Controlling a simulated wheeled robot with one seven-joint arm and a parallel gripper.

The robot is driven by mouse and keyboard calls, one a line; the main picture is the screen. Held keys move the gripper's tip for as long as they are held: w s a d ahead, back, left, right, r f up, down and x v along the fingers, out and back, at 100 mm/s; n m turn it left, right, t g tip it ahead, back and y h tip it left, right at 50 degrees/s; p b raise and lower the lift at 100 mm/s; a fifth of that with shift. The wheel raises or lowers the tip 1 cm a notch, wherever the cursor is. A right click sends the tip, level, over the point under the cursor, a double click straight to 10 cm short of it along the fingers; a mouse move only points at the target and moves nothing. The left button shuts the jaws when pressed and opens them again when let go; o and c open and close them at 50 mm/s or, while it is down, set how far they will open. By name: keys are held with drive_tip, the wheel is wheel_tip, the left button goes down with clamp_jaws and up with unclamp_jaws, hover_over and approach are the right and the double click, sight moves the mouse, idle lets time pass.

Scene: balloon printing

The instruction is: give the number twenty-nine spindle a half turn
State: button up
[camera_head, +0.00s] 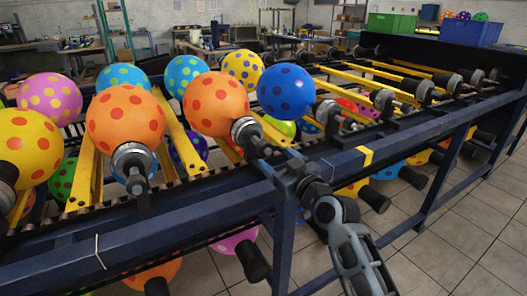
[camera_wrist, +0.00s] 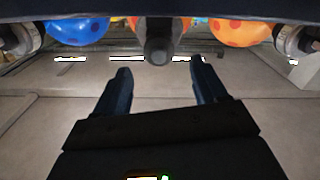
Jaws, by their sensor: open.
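No spindle number is readable, so I cannot tell which spindle is number twenty-nine. In the head view my gripper (camera_head: 272,160) is at the rack's front rail, close to the dark handle of the spindle (camera_head: 246,132) with an orange, red-dotted balloon (camera_head: 215,104). In the wrist view my gripper (camera_wrist: 160,75) is open and empty, its two dark fingers spread apart. A dark round spindle end (camera_wrist: 159,50) shows just beyond the fingertips, roughly centred between them. I cannot tell whether it touches a finger.
The rack's dark blue front rail (camera_head: 190,218) runs across the head view. Another orange balloon (camera_head: 126,118) and a blue one (camera_head: 286,91) sit on neighbouring spindles. Lower-tier handles (camera_head: 374,199) stick out below the rail. The tiled floor in front (camera_head: 460,225) is clear.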

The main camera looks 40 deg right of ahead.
sight(269, 152)
drive_tip(key=x, duration=0.5)
drive_tip(key=shift+w+d+p, duration=0.1)
drive_tip(key=shift+w+p, duration=0.2)
drive_tip(key=c, duration=1.1)
drive_tip(key=shift+o, duration=0.2)
